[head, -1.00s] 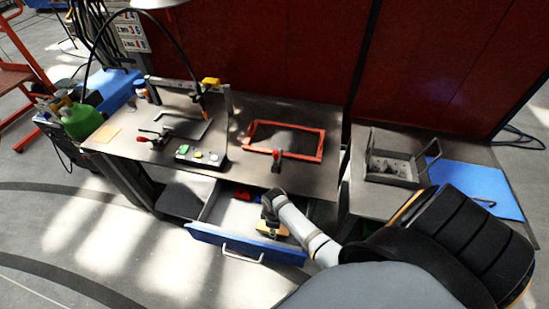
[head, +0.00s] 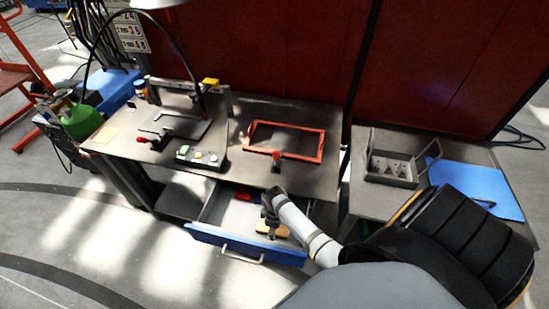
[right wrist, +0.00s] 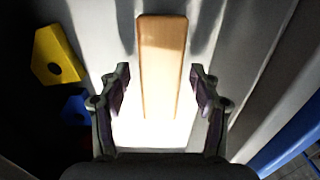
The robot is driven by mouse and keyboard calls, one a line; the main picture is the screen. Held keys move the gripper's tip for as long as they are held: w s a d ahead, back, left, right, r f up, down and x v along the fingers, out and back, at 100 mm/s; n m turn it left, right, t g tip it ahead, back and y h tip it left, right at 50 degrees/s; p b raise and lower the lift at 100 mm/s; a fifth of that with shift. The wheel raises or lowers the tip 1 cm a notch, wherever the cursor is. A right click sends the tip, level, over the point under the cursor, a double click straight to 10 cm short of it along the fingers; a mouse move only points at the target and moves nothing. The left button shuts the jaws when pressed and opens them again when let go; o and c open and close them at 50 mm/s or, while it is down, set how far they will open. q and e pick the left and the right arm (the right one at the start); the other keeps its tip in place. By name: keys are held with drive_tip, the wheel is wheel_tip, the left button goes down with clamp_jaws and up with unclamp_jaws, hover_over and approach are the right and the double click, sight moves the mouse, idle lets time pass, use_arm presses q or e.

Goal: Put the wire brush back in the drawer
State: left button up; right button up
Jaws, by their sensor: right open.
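The open drawer (head: 216,236) with a blue front sticks out below the workbench. The wire brush shows as a light wooden piece (right wrist: 161,60) lying on the drawer's pale floor; no bristles can be seen. In the head view its wood (head: 282,231) is partly hidden by my right gripper (head: 268,226), which reaches down into the drawer. In the right wrist view my right gripper (right wrist: 160,84) is open, with one finger on each side of the wood and gaps on both sides. My left gripper is not in view.
A yellow block (right wrist: 55,54) and a blue block (right wrist: 77,106) lie left of the wood in the drawer. Red pieces (head: 243,196) lie toward the back. The bench holds a red frame (head: 284,141) and a button box (head: 202,157). A grey case (head: 392,167) stands right.

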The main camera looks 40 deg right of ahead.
wheel_tip(320, 180, up, 11)
drive_tip(key=shift+f, duration=0.15)
drive_tip(key=shift+s+f, duration=0.1)
idle(0.4)
